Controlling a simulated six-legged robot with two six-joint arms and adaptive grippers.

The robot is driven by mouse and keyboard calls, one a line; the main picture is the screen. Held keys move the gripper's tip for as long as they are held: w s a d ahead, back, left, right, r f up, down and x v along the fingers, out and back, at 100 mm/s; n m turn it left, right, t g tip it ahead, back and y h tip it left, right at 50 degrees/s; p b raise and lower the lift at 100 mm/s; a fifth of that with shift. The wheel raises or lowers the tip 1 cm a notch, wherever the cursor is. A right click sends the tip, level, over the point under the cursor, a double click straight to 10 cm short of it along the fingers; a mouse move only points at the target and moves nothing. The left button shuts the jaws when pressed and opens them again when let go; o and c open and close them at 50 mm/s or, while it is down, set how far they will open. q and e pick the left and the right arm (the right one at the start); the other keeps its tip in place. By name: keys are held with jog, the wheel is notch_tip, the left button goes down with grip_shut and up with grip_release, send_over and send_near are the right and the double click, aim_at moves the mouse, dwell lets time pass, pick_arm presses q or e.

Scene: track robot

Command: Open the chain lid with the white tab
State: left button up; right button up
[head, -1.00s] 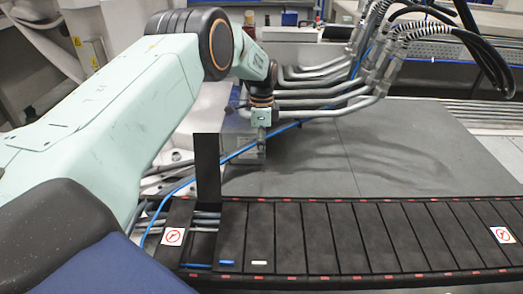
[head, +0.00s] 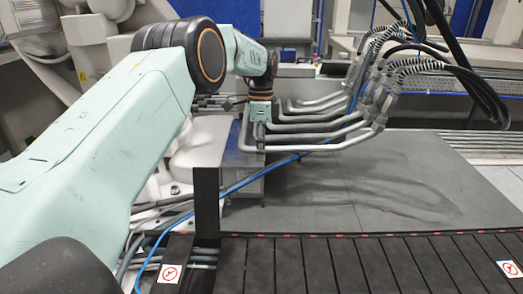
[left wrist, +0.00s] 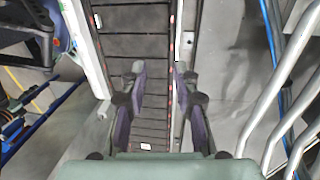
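The black cable chain (head: 330,262) runs across the bottom of the head view; its near part is cut off. One black lid (head: 206,205) stands upright at its left end, with grey hoses beside it. My left gripper (head: 258,132) is above and beyond the chain, pointing down. In the left wrist view, my left gripper (left wrist: 160,78) is open and empty, with the slatted chain (left wrist: 135,45) below and between its fingers. My right gripper is not in view.
Grey bent pipes (head: 330,130) stand close to the right of my left gripper, with black hoses (head: 440,70) above them. A blue cable (head: 240,185) crosses by the raised lid. The grey floor plate (head: 400,185) behind the chain is clear.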

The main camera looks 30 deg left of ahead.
pick_arm(q)
jog(key=w+d+f+n+t, duration=0.1)
jog(key=d+f+n+t, duration=0.2)
jog(key=f, duration=0.4)
jog(key=w+d+f+n+t, duration=0.1)
jog(key=d+f+n+t, duration=0.1)
jog(key=f+n, duration=0.45)
jog(key=s+d+f+n, duration=0.1)
jog(key=s+d+f, duration=0.1)
jog(key=s+f, duration=0.2)
jog(key=s+d+f+p, duration=0.1)
jog(key=s+d+f, duration=0.2)
jog(key=s, duration=0.8)
jog(key=s+d+f+n, duration=0.1)
jog(key=s+f, duration=0.3)
jog(key=s, duration=0.4)
jog(key=shift+s+d+f+n+y+p, duration=0.15)
jog(key=shift+d+f+n+y+p, duration=0.2)
jog(key=shift+d, duration=0.3)
jog(key=s+d+r+g+p, duration=0.1)
jog(key=s+d+g, duration=0.1)
jog(key=s, duration=1.8)
jog(key=shift+s+d+r+g, duration=0.15)
jog(key=shift+s+r+g, duration=0.25)
jog(key=shift+g, duration=0.4)
